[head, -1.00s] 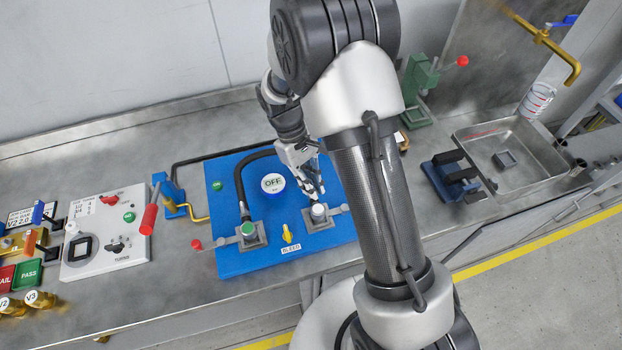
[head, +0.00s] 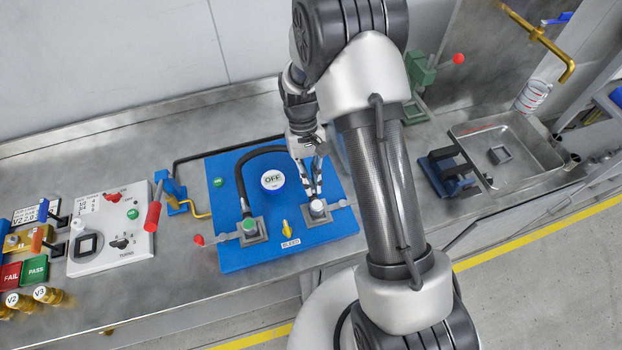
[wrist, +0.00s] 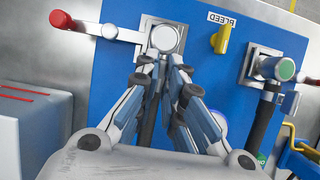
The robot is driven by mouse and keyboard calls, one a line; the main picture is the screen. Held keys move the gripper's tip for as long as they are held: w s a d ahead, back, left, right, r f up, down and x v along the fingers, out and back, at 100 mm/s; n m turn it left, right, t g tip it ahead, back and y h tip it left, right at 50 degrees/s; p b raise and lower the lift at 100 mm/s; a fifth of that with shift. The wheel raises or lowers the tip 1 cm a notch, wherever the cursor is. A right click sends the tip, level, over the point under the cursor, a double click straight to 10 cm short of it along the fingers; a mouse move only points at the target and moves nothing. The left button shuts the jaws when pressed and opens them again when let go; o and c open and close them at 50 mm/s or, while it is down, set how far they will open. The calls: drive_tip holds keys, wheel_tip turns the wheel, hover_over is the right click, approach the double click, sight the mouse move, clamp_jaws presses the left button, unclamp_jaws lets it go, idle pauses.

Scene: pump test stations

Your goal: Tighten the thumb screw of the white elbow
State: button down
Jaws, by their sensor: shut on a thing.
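The white elbow (head: 317,207) sits on a grey square mount at the right of the blue panel. Its round white top also shows in the wrist view (wrist: 165,38). My gripper (head: 316,193) reaches down to it, with its fingertips (wrist: 166,72) on both sides just below the white top in the wrist view. The jaws are closed on the elbow, though the exact contact is partly hidden by the fingers. A grey lever (wrist: 108,32) with a red knob (wrist: 62,20) extends from beside the elbow. I cannot tell which part is the thumb screw.
The green-topped elbow (head: 249,226) with a black hose (head: 243,175) stands to the left on the panel. A yellow bleed handle (head: 287,229) lies between the elbows. The OFF dial (head: 272,181) is close by. A white control box (head: 110,250) stands further left.

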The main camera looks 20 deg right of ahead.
drive_tip(key=c, duration=1.7)
unclamp_jaws()
drive_tip(key=v, duration=1.2)
